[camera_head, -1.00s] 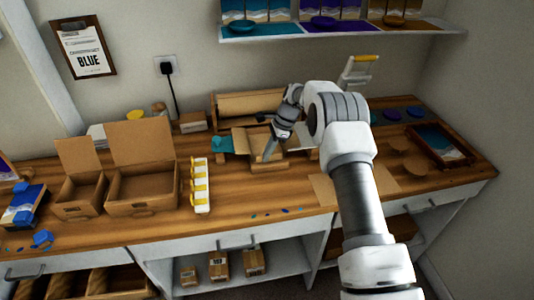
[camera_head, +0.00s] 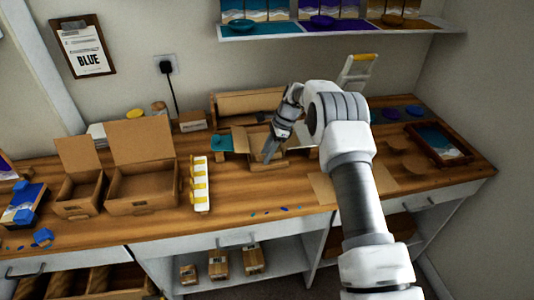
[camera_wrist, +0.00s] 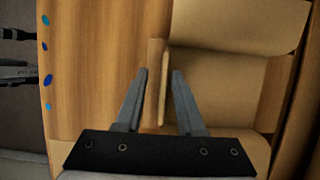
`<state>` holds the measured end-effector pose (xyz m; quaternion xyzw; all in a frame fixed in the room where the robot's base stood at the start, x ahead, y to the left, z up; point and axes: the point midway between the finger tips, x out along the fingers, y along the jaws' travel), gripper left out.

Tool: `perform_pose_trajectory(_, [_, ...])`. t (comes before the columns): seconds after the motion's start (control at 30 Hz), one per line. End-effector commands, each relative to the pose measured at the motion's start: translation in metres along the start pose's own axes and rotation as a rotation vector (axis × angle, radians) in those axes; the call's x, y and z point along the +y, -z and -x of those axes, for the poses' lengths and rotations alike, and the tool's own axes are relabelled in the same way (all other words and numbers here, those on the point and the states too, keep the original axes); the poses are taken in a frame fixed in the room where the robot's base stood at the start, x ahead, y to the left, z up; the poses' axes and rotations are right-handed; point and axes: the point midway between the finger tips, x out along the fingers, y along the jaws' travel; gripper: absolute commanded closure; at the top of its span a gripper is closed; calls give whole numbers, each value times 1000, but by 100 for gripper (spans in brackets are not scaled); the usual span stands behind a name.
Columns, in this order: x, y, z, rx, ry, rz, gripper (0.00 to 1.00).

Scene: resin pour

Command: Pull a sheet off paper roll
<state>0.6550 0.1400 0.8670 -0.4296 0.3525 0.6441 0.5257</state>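A long brown shape, which looks like the paper roll (camera_head: 250,103), lies at the back of the workbench behind an open cardboard box; its near side is partly hidden by my arm and the box. My gripper (camera_head: 268,157) points down at the front of that box (camera_head: 240,140). In the wrist view my gripper (camera_wrist: 153,85) is open, its two fingers apart. A narrow cardboard edge (camera_wrist: 155,70) shows between the fingers, with the box interior to the right. I cannot tell whether the fingers touch it. No loose sheet is clearly seen in the gripper.
Two open cardboard boxes (camera_head: 143,180) stand to the left, beside a white strip with yellow clips (camera_head: 200,185). A flat brown sheet or board (camera_head: 322,188) lies right of the gripper. A framed tray (camera_head: 440,145) is at the far right. Small blue pieces lie near the front edge.

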Motion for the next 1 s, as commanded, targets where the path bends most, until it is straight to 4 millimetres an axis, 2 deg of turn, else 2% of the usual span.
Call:
perform_pose_trajectory(0.13, [-1, 0, 11, 0, 4, 0, 62])
perform_pose_trajectory(0.27, [-1, 0, 36, 1, 6, 0, 62])
perform_pose_trajectory(0.7, [0, 0, 141, 1, 3, -1, 62])
perform_pose_trajectory(0.83, [0, 0, 160, 1, 2, 0, 62])
perform_pose_trajectory(1.0, [0, 0, 172, 1, 0, 0, 62])
